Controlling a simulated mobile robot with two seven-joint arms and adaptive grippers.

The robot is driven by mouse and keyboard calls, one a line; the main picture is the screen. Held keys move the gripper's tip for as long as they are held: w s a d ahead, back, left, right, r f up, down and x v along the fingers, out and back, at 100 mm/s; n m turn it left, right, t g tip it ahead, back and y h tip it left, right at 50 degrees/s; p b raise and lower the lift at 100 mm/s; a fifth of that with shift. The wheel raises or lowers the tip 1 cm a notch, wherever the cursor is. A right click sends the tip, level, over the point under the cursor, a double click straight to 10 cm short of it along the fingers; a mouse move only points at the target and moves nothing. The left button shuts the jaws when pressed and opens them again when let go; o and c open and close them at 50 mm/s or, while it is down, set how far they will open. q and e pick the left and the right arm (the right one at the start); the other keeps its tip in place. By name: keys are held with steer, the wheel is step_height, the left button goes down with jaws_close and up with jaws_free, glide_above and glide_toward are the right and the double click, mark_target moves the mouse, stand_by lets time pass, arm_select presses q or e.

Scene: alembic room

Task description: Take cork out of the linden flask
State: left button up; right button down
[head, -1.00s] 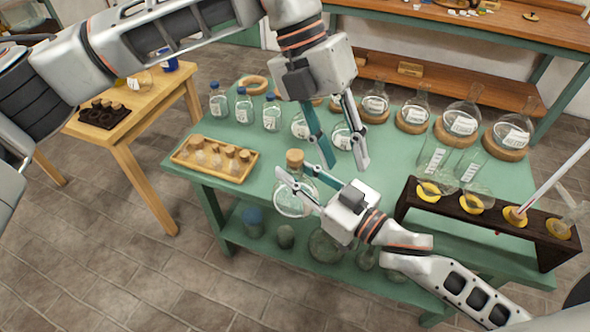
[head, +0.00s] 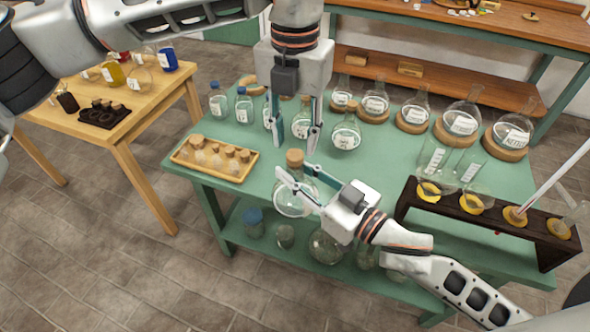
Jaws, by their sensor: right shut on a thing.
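A round clear flask (head: 290,203) with a brown cork (head: 294,158) in its neck is at the front edge of the green table. I take it as the linden flask, though no label on it can be read. My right gripper (head: 298,177) is shut on this flask, around its neck just below the cork. My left gripper (head: 296,148) points down with its fingers open. Its fingertips are close above the cork, one to each side in the picture. I cannot tell whether they touch it.
The green table (head: 385,190) also bears a wooden tray of small corked jars (head: 217,157), labelled bottles (head: 244,106) and flasks on cork rings (head: 463,118). A dark rack with yellow-filled vessels (head: 475,215) stands at the right. A wooden side table (head: 130,125) is at the left.

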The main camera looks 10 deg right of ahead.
mark_target(295, 154)
arm_select(q)
steer(key=shift+f, duration=1.7)
jaws_close()
steer(key=shift+r, duration=0.1)
steer(key=shift+r, duration=2.25)
